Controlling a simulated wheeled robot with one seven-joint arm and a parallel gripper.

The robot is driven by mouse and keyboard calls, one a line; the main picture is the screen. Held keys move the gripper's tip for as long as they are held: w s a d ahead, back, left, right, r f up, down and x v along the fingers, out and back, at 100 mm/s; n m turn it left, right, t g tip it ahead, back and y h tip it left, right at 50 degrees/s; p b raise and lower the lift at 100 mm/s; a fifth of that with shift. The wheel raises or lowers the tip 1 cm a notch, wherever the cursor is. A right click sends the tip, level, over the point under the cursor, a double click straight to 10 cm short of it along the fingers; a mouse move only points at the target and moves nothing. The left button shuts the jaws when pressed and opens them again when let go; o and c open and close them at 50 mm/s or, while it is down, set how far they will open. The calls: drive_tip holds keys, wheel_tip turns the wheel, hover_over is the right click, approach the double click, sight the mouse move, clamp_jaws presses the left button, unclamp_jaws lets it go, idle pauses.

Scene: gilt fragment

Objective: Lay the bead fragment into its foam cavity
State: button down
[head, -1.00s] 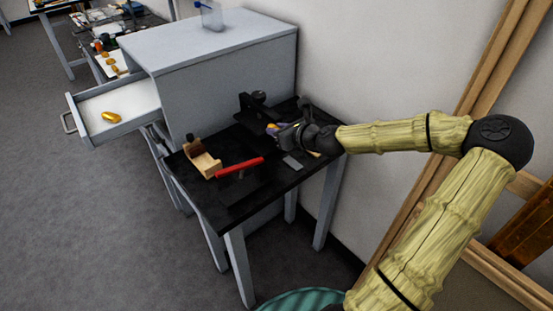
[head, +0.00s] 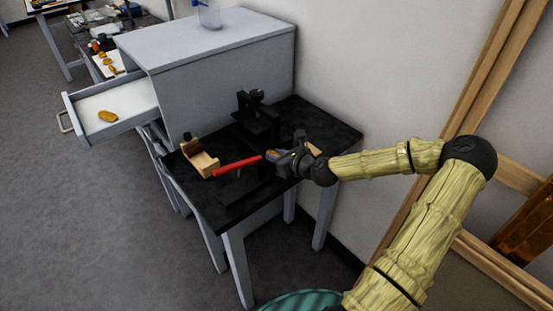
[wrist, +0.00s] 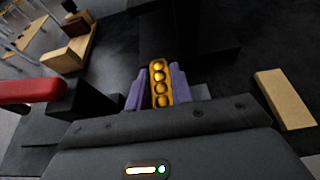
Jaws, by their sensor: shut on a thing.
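My gripper (head: 271,155) is low over the dark table and shut on the bead fragment. In the wrist view my gripper (wrist: 158,88) has purple pads on either side of the bead fragment (wrist: 160,84), a narrow gold strip with several round beads in a row. In the head view the fragment is too small and hidden to make out. The open drawer (head: 88,97) at the left has a white lining, perhaps the foam, with one gold-brown piece (head: 108,116) on it. I cannot make out an empty cavity.
On the black table (head: 225,200) are a wooden block with a dark part (head: 201,160), a red bar (head: 237,165) left of my gripper and a black stand (head: 256,112) behind it. A pale block (wrist: 285,97) lies right of my gripper. The grey cabinet (head: 220,80) stands behind.

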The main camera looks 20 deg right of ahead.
drive_tip(key=shift+f, duration=0.55)
drive_tip(key=shift+f, duration=0.1)
drive_tip(key=c, duration=1.2)
unclamp_jaws()
drive_tip(key=shift+c, duration=0.2)
drive_tip(key=shift+s, duration=0.1)
drive_tip(key=v, duration=1.2)
drive_tip(key=shift+p, duration=0.4)
